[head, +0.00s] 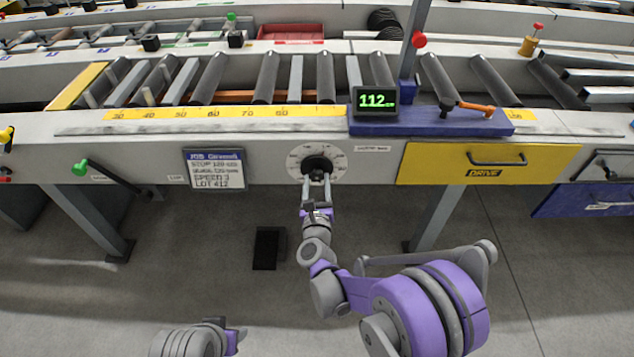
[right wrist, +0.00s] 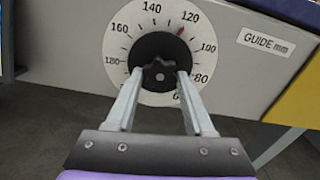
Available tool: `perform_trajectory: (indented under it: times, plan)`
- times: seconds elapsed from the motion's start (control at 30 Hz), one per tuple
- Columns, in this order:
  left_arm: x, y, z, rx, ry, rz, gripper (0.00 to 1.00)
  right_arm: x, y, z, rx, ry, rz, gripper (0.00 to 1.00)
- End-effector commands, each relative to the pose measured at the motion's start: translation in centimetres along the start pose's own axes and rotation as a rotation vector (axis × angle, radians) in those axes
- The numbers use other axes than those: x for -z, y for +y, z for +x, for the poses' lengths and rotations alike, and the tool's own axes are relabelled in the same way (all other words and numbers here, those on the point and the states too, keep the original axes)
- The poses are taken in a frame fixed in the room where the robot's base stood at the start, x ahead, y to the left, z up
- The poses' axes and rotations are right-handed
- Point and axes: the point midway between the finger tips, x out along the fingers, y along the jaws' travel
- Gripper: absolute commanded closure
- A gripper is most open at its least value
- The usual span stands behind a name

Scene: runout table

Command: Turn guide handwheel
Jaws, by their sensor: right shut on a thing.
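The guide handwheel (head: 317,164) is a black lobed knob at the centre of a white numbered dial on the front panel of the runout table. In the right wrist view the handwheel (right wrist: 160,58) sits between my fingertips, and a red mark shows on the dial (right wrist: 125,38) near 120. My right gripper (head: 317,178) is shut on the handwheel; its two fingers (right wrist: 159,80) reach to the knob's lower sides. A small display (head: 376,101) above the dial reads 112. Part of my left arm shows at the bottom; its fingertips cannot be made out.
A yellow DRIVE panel (head: 482,163) with a handle is right of the dial. A blue carriage (head: 432,123) with an orange lever sits above. A black pedal-like box (head: 269,248) stands on the floor.

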Motion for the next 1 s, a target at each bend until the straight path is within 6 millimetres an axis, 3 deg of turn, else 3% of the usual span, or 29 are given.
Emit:
perform_trajectory:
  times: [0.57, 0.6, 0.77, 1.0]
  plan:
    - [0.0, 0.0, 0.0, 0.0, 0.0, 0.0, 0.5, 0.04, 0.02, -0.03, -0.001, 0.001, 0.034, 1.0]
    - [0.0, 0.0, 0.0, 0.0, 0.0, 0.0, 0.5, 0.04, 0.02, -0.03, -0.001, 0.001, 0.034, 0.43]
    - [0.0, 0.0, 0.0, 0.0, 0.0, 0.0, 0.5, 0.03, 0.02, -0.02, 0.0, 0.0, 0.034, 0.17]
    - [0.0, 0.0, 0.0, 0.0, 0.0, 0.0, 0.5, 0.01, 0.02, -0.02, 0.0, 0.0, 0.033, 0.17]
